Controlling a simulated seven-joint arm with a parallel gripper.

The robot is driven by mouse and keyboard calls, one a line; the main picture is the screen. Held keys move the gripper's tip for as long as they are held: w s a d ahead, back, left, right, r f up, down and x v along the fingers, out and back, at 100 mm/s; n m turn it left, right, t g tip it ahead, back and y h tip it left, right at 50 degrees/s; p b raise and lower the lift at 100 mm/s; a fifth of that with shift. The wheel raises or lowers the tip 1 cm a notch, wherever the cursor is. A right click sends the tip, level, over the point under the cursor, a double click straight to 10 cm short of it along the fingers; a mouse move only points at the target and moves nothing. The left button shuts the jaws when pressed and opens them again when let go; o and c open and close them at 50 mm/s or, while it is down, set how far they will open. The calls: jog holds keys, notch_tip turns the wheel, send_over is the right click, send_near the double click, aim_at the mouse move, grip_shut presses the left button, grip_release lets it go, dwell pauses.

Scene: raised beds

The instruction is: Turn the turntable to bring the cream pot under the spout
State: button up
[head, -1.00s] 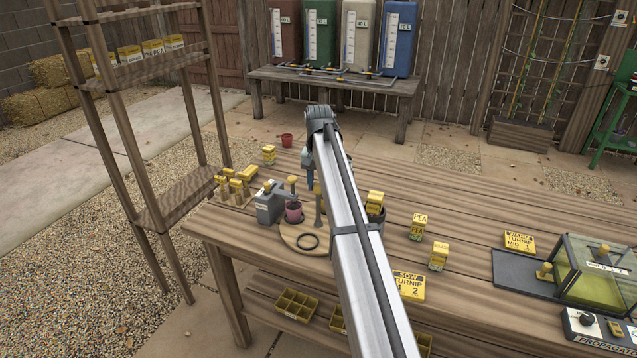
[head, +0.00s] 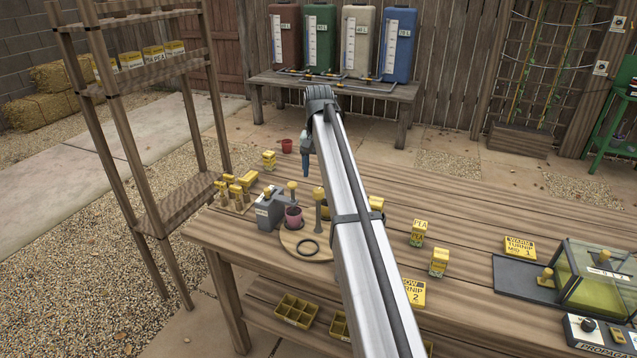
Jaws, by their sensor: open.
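The turntable (head: 290,241) is a round pale wooden disc near the left end of the table, partly covered by my arm. A pink pot (head: 293,218) stands on it, below the spout of a grey dispenser (head: 267,214). I cannot make out a cream pot; part of the disc is hidden behind my arm. My gripper (head: 306,174) shows only partly, pointing down beside the arm. It appears above and behind the peg, open and apart from the turntable things.
Yellow-topped stamps (head: 233,193) stand left of the dispenser. Yellow pea packets (head: 418,233) and sign blocks (head: 519,247) lie right of my arm, before a glass propagator (head: 597,277). A wooden shelf (head: 178,201) stands left.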

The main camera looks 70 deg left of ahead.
notch_tip(320, 180, up, 7)
dwell(0.3)
dwell(0.5)
